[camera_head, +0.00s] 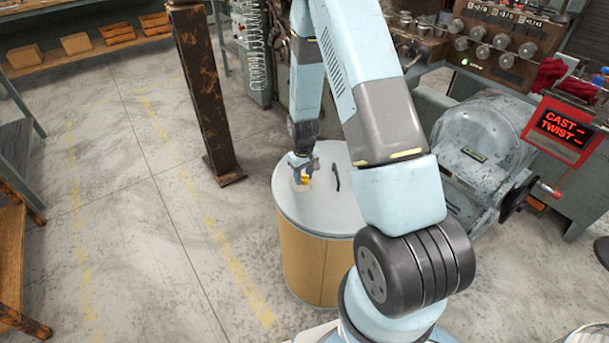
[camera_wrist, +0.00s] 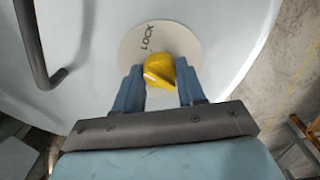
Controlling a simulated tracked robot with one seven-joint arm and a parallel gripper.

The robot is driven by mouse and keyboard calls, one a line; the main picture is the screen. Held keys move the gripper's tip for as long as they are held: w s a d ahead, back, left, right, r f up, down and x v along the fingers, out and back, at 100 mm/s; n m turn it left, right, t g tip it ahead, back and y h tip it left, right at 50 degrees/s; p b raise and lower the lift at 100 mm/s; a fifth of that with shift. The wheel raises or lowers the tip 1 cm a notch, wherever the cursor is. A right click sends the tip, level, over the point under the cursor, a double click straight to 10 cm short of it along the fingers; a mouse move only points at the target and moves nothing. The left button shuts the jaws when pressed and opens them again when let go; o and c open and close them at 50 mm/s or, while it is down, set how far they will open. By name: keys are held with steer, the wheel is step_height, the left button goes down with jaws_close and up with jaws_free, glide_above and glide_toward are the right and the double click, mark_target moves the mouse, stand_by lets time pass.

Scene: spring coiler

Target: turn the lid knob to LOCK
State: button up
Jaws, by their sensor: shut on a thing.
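The yellow lid knob (camera_wrist: 160,71) sits on a pale round plate (camera_wrist: 182,40) on the grey lid. The word LOCK is printed on the plate, above and left of the knob in the wrist view. The knob's pointed end is toward the lower right, and a pale mark shows on its left side. My gripper (camera_wrist: 159,75) is shut on the knob, one finger on each side. In the head view my gripper (camera_head: 304,177) is over the lid (camera_head: 318,212) of a tan drum (camera_head: 312,262), with a little yellow showing between the fingers.
A dark handle (camera_head: 336,178) stands on the lid beside the knob; it also shows in the wrist view (camera_wrist: 35,45). A rusty post (camera_head: 205,90) stands left of the drum. Grey machinery (camera_head: 478,145) with a red-lettered display (camera_head: 564,128) is at right. Open floor lies at left.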

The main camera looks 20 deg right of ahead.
mark_target(303, 175)
steer(key=m, duration=0.5)
steer(key=shift+m, duration=0.4)
steer(key=shift+a, duration=0.1)
stand_by(0.3)
steer(key=o, duration=1.1)
steer(key=shift+c, duration=0.2)
steer(key=shift+r, duration=0.1)
step_height(303, 175, up, 14)
steer(key=shift+f, duration=0.25)
steer(key=shift+r, duration=0.1)
